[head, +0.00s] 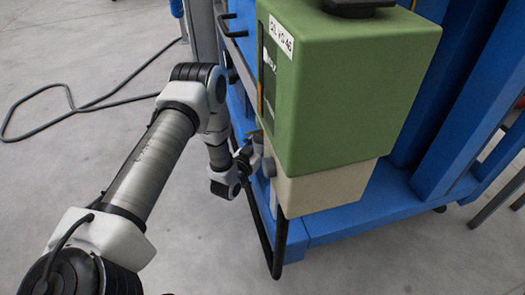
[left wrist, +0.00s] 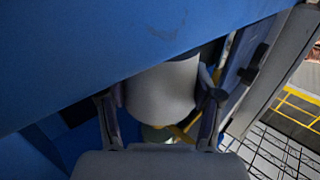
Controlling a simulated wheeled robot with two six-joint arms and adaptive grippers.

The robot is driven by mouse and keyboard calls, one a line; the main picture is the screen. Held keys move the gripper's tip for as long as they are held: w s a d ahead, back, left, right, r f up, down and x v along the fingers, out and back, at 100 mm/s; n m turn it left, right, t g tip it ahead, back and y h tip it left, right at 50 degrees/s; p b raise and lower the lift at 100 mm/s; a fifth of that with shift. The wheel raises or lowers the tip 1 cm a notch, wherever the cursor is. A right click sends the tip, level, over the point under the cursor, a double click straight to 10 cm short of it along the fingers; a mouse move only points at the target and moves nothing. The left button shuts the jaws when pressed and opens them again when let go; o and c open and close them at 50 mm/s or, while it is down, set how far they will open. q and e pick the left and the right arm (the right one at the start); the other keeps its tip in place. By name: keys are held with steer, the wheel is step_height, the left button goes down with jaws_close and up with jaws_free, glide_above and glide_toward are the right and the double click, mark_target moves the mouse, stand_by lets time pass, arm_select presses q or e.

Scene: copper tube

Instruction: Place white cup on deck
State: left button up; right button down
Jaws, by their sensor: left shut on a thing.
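The white cup (left wrist: 162,92) is between the two fingers of my left gripper (left wrist: 160,112) in the left wrist view, and the gripper is shut on it. Part of the cup is hidden by a blue panel edge above it. In the head view my left gripper (head: 247,153) is beside the lower left of the green oil tank, and the cup is too small and covered there to make out clearly. A blue deck (head: 345,219) of the machine lies below the tank. My right gripper is in neither view.
The green tank (head: 350,90) with its cream lower part (head: 325,188) stands close to my left gripper. A black bar (head: 277,250) runs along the machine's front. A blue panel (left wrist: 120,50) fills much of the left wrist view. A cable (head: 70,105) lies on the open floor.

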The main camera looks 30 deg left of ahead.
arm_select(q)
steer(key=shift+f+b, duration=0.55)
steer(key=shift+f, duration=0.35)
steer(key=shift+r, duration=0.15)
steer(key=o, duration=1.1)
steer(key=shift+r+p, duration=0.1)
steer(key=shift+p, duration=0.2)
steer(key=s+p, duration=0.6)
steer(key=s, duration=0.6)
steer(key=shift+d+r, duration=0.2)
steer(key=shift+d, duration=0.25)
